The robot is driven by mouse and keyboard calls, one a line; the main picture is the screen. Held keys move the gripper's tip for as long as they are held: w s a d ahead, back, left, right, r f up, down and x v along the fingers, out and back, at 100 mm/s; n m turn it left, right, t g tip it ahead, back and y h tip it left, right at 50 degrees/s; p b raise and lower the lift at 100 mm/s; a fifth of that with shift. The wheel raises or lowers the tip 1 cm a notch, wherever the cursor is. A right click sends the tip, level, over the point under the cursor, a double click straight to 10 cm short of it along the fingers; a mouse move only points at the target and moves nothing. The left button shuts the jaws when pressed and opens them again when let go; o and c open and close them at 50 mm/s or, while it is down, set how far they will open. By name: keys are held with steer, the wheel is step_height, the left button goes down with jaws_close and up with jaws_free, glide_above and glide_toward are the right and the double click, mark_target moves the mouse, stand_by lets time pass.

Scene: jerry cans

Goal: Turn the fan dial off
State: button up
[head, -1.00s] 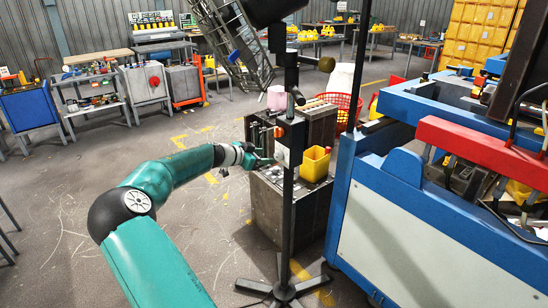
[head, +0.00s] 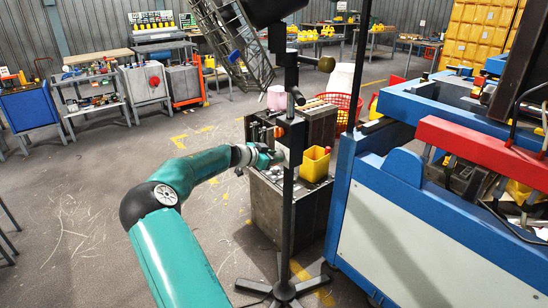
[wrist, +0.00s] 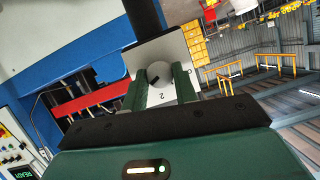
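The fan stands on a black pole (head: 289,200) with a star-shaped base, its wire cage (head: 225,40) tilted at the top of the head view. In the wrist view, a pale control plate (wrist: 184,52) carries the round grey fan dial (wrist: 158,75) with a dark pointer mark, and a "2" shows below it. My gripper (head: 276,158) is at the plate on the pole's left side. In the wrist view, my gripper's two green fingers (wrist: 160,82) are apart, one on each side of the dial. I cannot tell whether they touch it.
A grey cabinet (head: 262,215) with a yellow bin (head: 315,164) stands right behind the pole. A blue and white machine (head: 400,230) with a red bar fills the right side. Open floor (head: 70,230) lies to the left.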

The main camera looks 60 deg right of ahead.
stand_by(0.3)
steer(key=n+g, duration=0.3)
steer(key=n, duration=0.4)
steer(key=n+g+h, duration=0.1)
steer(key=n+g, duration=0.2)
steer(key=n, duration=0.4)
steer(key=f+n+g+h, duration=0.1)
steer(key=n+g, duration=0.2)
steer(key=n, duration=0.5)
steer(key=shift+w+d, duration=0.15)
steer(key=shift+w, duration=0.25)
steer(key=shift+n, duration=0.3)
stand_by(0.4)
steer(key=o, duration=1)
steer(key=shift+f, duration=0.1)
steer(key=shift+c, duration=0.2)
steer(key=v, duration=1.3)
steer(key=shift+w+a, duration=0.25)
steer(key=shift+w, duration=0.05)
